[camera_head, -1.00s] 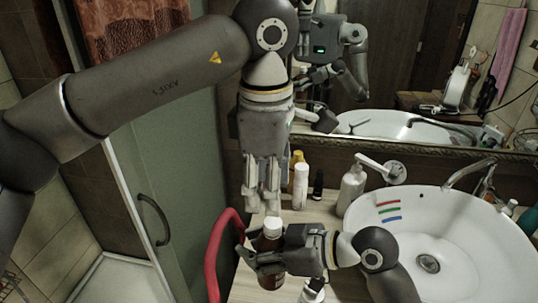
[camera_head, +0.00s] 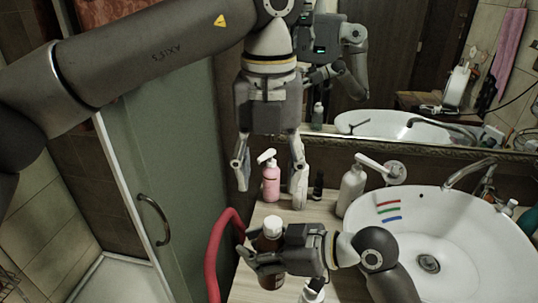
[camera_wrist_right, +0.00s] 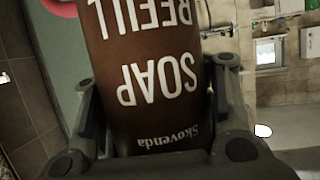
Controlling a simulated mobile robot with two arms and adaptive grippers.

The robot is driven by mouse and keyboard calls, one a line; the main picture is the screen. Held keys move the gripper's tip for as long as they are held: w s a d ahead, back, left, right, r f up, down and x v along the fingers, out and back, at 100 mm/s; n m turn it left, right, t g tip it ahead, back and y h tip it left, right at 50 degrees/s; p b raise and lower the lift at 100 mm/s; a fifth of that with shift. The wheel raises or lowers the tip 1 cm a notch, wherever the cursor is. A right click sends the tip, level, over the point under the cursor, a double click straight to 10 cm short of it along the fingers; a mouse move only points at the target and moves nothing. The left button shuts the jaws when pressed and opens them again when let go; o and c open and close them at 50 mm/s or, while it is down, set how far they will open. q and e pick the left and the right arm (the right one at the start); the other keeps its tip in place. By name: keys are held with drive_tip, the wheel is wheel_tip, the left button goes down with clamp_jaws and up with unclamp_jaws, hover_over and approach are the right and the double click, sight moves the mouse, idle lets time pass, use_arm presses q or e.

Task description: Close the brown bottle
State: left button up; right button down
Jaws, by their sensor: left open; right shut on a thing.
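The brown bottle (camera_head: 268,245) stands roughly upright at the left end of the counter, with a white cap (camera_head: 273,224) on its top. I cannot tell how tightly the cap sits. My right gripper (camera_head: 262,256) is shut around the bottle's body from the right. In the right wrist view the bottle (camera_wrist_right: 150,80) fills the space between the fingers, its "SOAP REFILL" label upside down; its cap is out of that view. My left gripper (camera_head: 270,192) is open and empty, pointing down, above and behind the bottle, apart from the cap.
A pink pump bottle (camera_head: 271,182) stands behind, seen between my left fingers. A small dark bottle (camera_head: 318,186) and a white dispenser (camera_head: 351,188) stand farther right. The white basin (camera_head: 470,250) is at the right. A red curved bar (camera_head: 213,255) runs close left of the bottle.

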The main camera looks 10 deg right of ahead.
sight(269, 220)
use_arm(q)
wheel_tip(269, 220, up, 2)
drive_tip(key=n, duration=1.2)
wheel_tip(269, 220, down, 12)
drive_tip(key=shift+f, duration=0.1)
drive_tip(key=shift+c, duration=0.4)
drive_tip(key=c, duration=1)
drive_tip(key=o, duration=1)
